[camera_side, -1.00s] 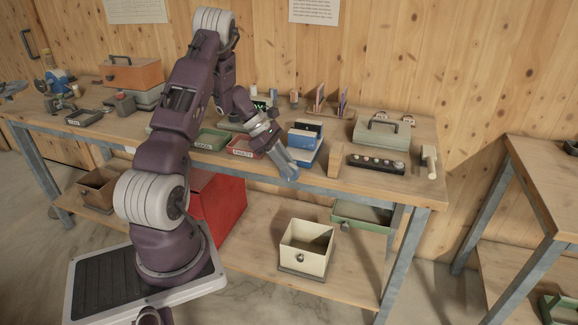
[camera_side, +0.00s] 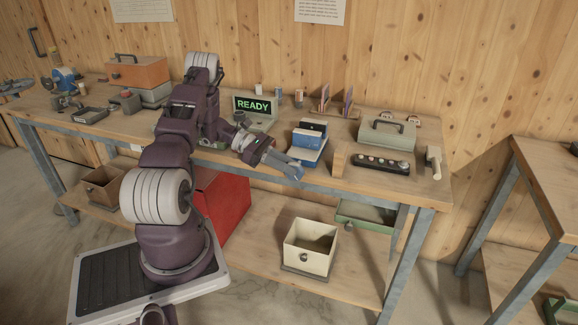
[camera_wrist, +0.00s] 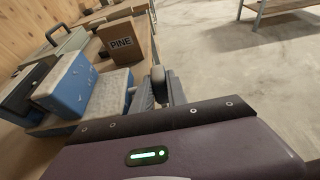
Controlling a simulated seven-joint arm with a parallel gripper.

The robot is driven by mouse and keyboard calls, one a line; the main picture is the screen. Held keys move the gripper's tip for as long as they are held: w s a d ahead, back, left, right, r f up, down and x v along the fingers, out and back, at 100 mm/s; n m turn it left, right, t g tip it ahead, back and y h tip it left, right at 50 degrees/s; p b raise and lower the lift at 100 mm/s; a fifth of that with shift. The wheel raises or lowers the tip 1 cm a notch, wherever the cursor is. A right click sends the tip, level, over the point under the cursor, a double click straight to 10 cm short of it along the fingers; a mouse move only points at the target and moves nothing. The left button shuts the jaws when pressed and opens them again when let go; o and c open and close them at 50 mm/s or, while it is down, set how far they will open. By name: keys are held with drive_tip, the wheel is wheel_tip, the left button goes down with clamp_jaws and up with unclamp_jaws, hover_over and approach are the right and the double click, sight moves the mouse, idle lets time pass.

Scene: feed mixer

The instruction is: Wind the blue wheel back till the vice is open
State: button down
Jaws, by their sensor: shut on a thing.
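The blue vice (camera_side: 309,141) stands at the front edge of the workbench; it also shows at the left of the wrist view (camera_wrist: 106,94). My gripper (camera_side: 296,172) is low at the vice's front side, just off the bench edge. In the wrist view its fingers (camera_wrist: 158,88) are close together, to the right of the vice.
A box marked PINE (camera_wrist: 121,42) stands beyond the vice. A dark button panel (camera_side: 381,163), a grey-green case (camera_side: 387,134) and a white-handled tool (camera_side: 433,161) are to the right. A READY screen (camera_side: 254,107) is behind. A cream bin (camera_side: 311,246) sits on the lower shelf.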

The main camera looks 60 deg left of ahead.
idle(0.4)
drive_tip(key=c, duration=1.3)
unclamp_jaws()
drive_tip(key=shift+a, duration=0.1)
